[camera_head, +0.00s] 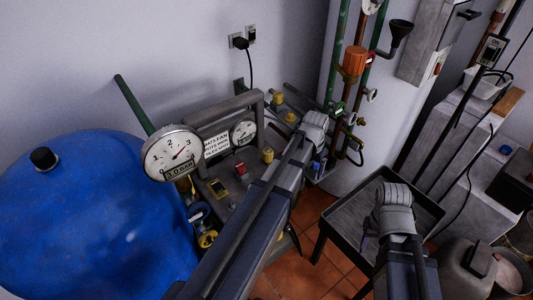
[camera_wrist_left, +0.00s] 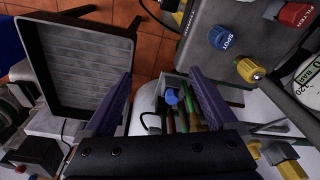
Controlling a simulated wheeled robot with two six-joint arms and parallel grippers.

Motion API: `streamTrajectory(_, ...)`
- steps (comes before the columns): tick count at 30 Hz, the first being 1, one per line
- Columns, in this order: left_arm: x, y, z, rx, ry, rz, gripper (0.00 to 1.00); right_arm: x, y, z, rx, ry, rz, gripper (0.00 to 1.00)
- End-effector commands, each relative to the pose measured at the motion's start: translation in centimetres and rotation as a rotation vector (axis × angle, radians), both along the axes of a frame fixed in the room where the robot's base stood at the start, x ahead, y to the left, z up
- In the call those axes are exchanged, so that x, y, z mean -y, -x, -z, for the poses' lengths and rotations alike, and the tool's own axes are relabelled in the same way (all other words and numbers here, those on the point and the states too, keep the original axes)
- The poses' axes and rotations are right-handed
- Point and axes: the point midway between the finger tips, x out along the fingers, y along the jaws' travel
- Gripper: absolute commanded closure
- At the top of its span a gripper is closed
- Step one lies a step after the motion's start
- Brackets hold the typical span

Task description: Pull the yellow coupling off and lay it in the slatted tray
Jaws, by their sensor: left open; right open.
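Several yellow fittings show, and I cannot tell for certain which is the coupling. One upright yellow fitting (camera_head: 268,154) stands on the grey panel in the head view. A yellow knob-like fitting (camera_wrist_left: 249,70) shows at right in the left wrist view, beside a blue one marked SPOT. The dark-rimmed tray (camera_head: 338,222) is right of the panel; its ribbed grey floor shows in the left wrist view (camera_wrist_left: 75,65). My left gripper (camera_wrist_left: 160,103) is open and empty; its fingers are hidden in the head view. My right gripper (camera_head: 388,215) is over the tray, its fingers mostly hidden.
A large blue tank (camera_head: 90,220) and a pressure gauge (camera_head: 172,153) stand left of the panel. Vertical pipes with an orange valve body (camera_head: 354,60) rise behind. Red floor tiles show between panel and tray.

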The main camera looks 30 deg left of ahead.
Motion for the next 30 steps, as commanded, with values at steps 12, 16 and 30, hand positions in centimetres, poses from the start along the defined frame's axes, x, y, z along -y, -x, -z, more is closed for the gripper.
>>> streamTrajectory(12,-19.9,-7.9,5.6,0.143,0.016,-0.223,0.08,0.0,0.0,6.2,0.0,0.0,-0.001,0.5)
streamTrajectory(16,-21.4,-8.1,5.7,0.156,0.014,-0.238,0.08,0.0,0.0,6.4,0.0,0.0,-0.001,0.5)
streamTrajectory(30,-21.6,-8.5,7.5,0.156,0.013,-0.239,0.08,0.0,0.0,8.2,0.0,0.0,-0.001,0.5)
